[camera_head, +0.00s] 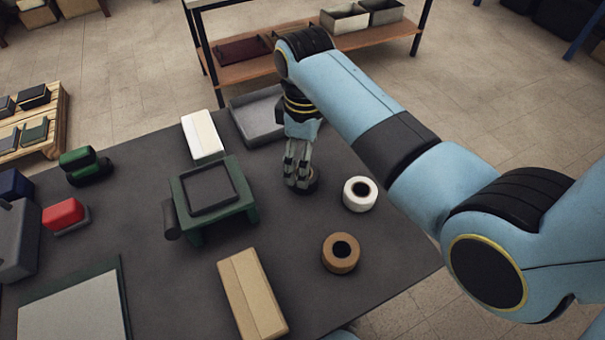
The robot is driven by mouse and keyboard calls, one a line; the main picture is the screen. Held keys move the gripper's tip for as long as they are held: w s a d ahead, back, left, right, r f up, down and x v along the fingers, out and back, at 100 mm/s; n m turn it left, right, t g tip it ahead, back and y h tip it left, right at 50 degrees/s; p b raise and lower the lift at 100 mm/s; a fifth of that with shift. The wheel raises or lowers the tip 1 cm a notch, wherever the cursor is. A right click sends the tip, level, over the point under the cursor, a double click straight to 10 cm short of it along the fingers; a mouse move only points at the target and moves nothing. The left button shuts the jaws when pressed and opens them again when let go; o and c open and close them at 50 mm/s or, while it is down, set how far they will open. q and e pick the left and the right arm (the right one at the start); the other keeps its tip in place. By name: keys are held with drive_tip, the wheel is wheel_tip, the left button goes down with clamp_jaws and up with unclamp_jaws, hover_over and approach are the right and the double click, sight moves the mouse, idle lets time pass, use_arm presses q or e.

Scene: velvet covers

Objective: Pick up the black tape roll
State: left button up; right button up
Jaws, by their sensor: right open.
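My right gripper (297,184) points down over the dark table (275,282), its jaws open. A dark round thing, which looks like the black tape roll (312,181), sits right at its fingertips. The fingers cover part of it, and I cannot tell whether they touch it or straddle it. A white tape roll (347,195) lies to the right of the gripper, and a brown tape roll (328,262) lies nearer the front. My left gripper does not show.
A green stand (246,198) is left of the gripper. A grey tray (238,106) and a white box (202,148) are behind. A tan box (233,290) lies in front. A red stapler-like thing (64,212) is at the left. The table's right edge is close to the rolls.

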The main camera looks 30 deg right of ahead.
drive_tip(key=shift+w+f, duration=0.1)
drive_tip(key=shift+f, duration=0.3)
wheel_tip(320, 180, down, 5)
drive_tip(key=shift+a, duration=0.1)
drive_tip(key=c, duration=0.6)
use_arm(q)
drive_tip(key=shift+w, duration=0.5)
use_arm(e)
drive_tip(key=c, duration=0.7)
